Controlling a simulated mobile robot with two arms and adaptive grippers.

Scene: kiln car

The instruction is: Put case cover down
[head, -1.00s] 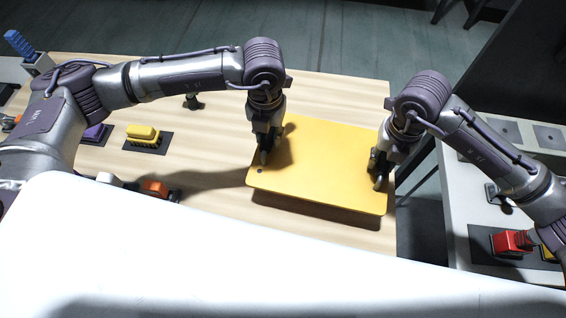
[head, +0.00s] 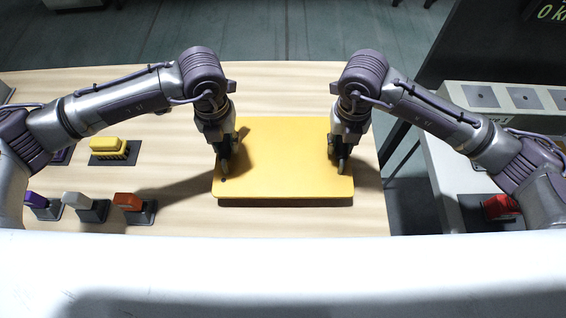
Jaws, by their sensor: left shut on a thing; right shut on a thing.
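The case cover is a flat yellow panel (head: 283,165) at the middle of the wooden table in the head view. My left gripper (head: 226,168) is shut on its left edge. My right gripper (head: 341,160) is shut on its right edge. The cover looks level, with a thin shadow along its front edge. I cannot tell whether it touches the table or is slightly above it. The fingertips are partly hidden by the grippers.
The wooden table (head: 300,222) has free room around the cover. At left stand a yellow brush (head: 108,147) and purple, white and orange (head: 128,201) items on dark pads. Beyond a gap at right is a grey bench with a red item (head: 500,206).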

